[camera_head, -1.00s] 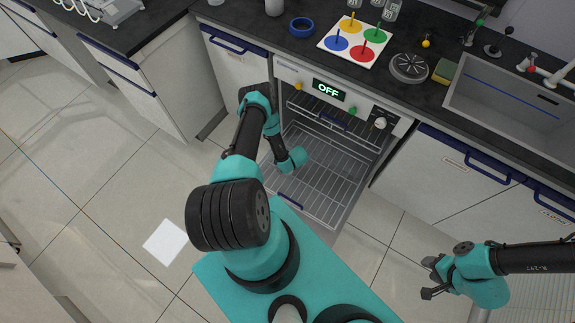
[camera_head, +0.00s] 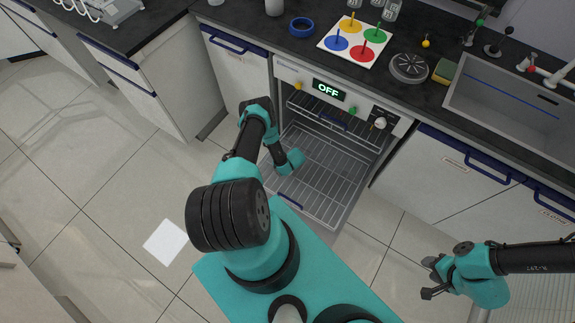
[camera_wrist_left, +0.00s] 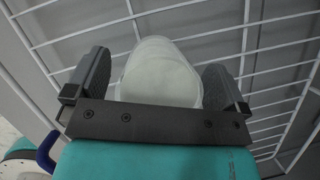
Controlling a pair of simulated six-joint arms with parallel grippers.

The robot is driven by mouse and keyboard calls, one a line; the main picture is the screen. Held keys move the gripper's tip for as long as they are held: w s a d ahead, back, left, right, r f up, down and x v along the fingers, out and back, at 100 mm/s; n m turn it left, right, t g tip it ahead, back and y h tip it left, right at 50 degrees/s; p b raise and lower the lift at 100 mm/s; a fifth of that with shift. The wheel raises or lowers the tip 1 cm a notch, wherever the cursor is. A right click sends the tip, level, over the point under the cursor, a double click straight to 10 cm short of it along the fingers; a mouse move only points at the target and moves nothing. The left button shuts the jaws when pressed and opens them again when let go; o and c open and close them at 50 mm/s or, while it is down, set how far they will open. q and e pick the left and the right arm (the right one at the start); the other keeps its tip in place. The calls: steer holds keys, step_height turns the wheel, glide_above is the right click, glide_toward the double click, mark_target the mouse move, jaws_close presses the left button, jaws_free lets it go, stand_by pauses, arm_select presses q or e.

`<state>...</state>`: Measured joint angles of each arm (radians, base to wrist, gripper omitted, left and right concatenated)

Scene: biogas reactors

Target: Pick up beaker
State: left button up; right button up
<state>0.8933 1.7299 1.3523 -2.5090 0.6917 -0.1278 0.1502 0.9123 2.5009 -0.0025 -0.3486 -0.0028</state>
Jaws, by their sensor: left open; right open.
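A whitish, translucent beaker (camera_wrist_left: 160,75) shows in the left wrist view, between the fingers of my left gripper (camera_wrist_left: 158,64). The fingers are open, one on each side of it, with a narrow gap visible at the left finger. In the head view my left arm reaches into the open drying oven (camera_head: 340,207); the left gripper's fingers and the beaker are hidden there behind my arm. My right gripper (camera_head: 429,278) is open and empty at the lower right, away from the oven.
Wire racks fill the oven, whose display (camera_head: 328,90) reads OFF. The dark counter above holds a blue ring (camera_head: 301,27), a board with coloured discs (camera_head: 345,56), a round grey item (camera_head: 409,67), a sponge (camera_head: 444,71) and a sink (camera_head: 515,100).

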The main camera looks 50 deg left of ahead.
arm_select(q)
steer(key=shift+c, duration=0.2)
steer(key=c, duration=0.9)
steer(key=shift+r, duration=0.1)
steer(key=shift+c, duration=0.2)
step_height(320, 180, up, 10)
steer(key=shift+f, duration=0.1)
stand_by(0.4)
step_height(320, 180, up, 12)
stand_by(1.0)
steer(key=shift+a, duration=0.1)
